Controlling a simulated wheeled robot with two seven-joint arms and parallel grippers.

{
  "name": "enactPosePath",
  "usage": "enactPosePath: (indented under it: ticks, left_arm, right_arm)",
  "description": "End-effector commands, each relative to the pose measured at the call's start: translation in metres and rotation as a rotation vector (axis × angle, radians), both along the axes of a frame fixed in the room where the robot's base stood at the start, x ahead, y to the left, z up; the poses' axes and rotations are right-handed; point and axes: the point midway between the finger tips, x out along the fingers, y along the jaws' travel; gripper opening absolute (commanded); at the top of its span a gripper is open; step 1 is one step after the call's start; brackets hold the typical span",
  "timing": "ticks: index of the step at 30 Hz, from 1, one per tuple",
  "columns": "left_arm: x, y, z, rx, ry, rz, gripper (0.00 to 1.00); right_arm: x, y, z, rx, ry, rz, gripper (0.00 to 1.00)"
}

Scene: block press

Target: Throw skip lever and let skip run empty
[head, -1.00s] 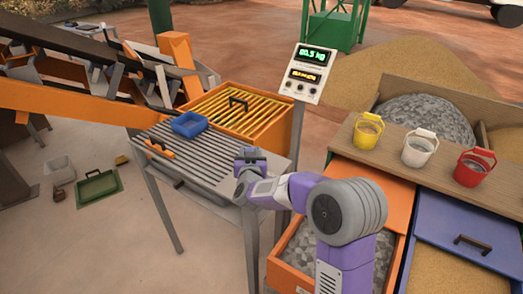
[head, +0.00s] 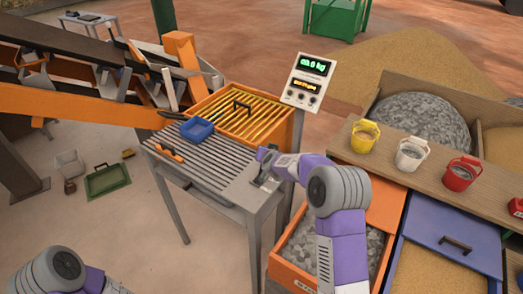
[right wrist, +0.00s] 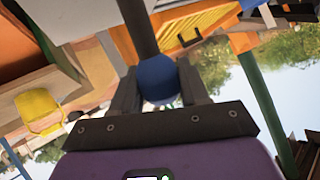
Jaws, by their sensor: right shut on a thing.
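The lever shows in the right wrist view as a blue ball knob (right wrist: 158,80) on a dark rod (right wrist: 138,28). My right gripper (right wrist: 158,92) is shut on this knob, one finger on each side. In the head view my right gripper (head: 264,156) is at the right end of the slatted table, and the knob is hidden there. The scale display (head: 313,65) shows a green kg reading, too small to read surely, above an amber line. I cannot tell which part is the skip. My left arm enters at the bottom left; its gripper is out of frame.
An orange box with a yellow grate (head: 250,107) stands behind the slatted table (head: 205,165), which carries a blue tray (head: 197,129). Yellow (head: 364,136), white (head: 411,153) and red (head: 461,174) buckets stand on a shelf at right.

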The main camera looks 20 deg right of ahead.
Motion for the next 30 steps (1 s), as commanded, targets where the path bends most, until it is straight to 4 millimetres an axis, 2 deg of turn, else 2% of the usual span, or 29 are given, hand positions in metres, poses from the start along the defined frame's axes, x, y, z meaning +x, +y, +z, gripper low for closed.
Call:
enactPosePath:
  ticks: [6, 17, 18, 23, 30]
  left_arm:
    - [-0.0001, -0.0001, 0.0003, 0.0, 0.0, 0.0, 0.43]
    - [0.0, -0.0002, 0.0004, 0.0, 0.0, 0.0, 0.43]
    - [0.0, -0.0002, 0.0005, 0.0, 0.0, 0.0, 0.43]
    - [0.0001, -0.0002, 0.0005, 0.0, 0.0, 0.0, 0.43]
    - [0.0001, -0.0001, 0.0005, 0.0, 0.0, 0.0, 0.43]
  right_arm:
    - [0.0016, -0.0098, 0.0011, -0.007, -0.008, -0.009, 0.0]
    - [0.0022, -0.012, 0.0029, -0.01, -0.013, -0.013, 0.0]
    - [0.0021, -0.0121, 0.003, -0.01, -0.014, -0.013, 0.45]
    - [0.0018, -0.0114, 0.0022, -0.008, -0.011, -0.013, 0.68]
    - [0.0011, -0.0097, 0.0007, -0.006, -0.008, -0.009, 0.68]
